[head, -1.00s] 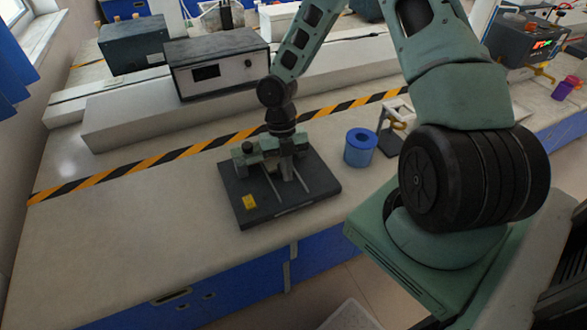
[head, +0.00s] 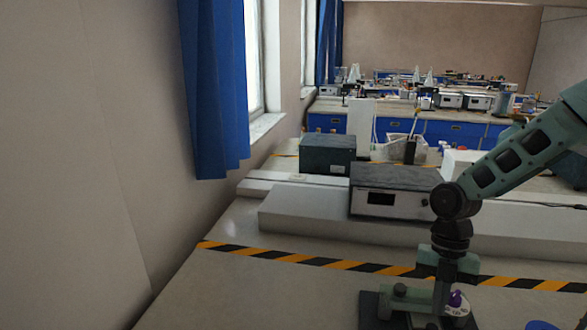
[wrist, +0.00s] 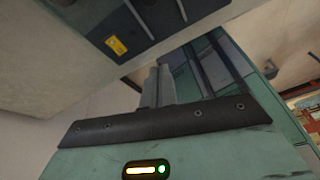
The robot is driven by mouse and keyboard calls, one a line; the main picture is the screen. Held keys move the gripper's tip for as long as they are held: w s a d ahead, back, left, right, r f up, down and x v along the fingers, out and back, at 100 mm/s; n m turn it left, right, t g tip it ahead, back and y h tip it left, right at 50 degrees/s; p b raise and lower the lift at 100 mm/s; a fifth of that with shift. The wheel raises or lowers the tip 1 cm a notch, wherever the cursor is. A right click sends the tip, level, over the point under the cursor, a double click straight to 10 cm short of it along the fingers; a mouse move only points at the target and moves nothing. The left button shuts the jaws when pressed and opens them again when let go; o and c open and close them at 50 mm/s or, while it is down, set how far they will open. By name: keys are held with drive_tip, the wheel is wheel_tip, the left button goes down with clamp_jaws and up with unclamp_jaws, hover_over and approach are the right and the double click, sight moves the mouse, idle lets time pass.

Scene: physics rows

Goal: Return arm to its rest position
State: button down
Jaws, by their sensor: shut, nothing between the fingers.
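My gripper is at the bottom right of the head view, hanging down from my green arm over a dark flat device (head: 370,312), which is cut off by the lower edge. The fingertips are not clear there. In the wrist view my gripper (wrist: 157,84) shows two grey fingers together, shut with nothing between them. The dark device with its yellow label (wrist: 117,45) also shows at the top of the wrist view, apart from the fingers. A small white thing with a purple top (head: 457,302) shows right beside the gripper; whether they touch I cannot tell.
A grey instrument box (head: 385,188) stands on a pale raised ledge behind the arm, with a dark green box (head: 327,155) farther left. A yellow-and-black tape (head: 300,258) crosses the bench. The bench's left front is bare. A wall and blue curtain (head: 215,90) lie left.

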drive_tip(key=s+a+r+m+t, duration=0.1)
drive_tip(key=s+a+r+m, duration=0.5)
drive_tip(key=s+a+m, duration=0.3)
drive_tip(key=s+a+r+m+t, duration=0.2)
drive_tip(key=s+a+r+m, duration=0.4)
drive_tip(key=s+a+m, duration=0.3)
drive_tip(key=m, duration=0.3)
drive_tip(key=shift+s+a+r+m+t+h, duration=0.3)
drive_tip(key=shift+s+r+m, duration=0.05)
drive_tip(key=shift+m, duration=0.05)
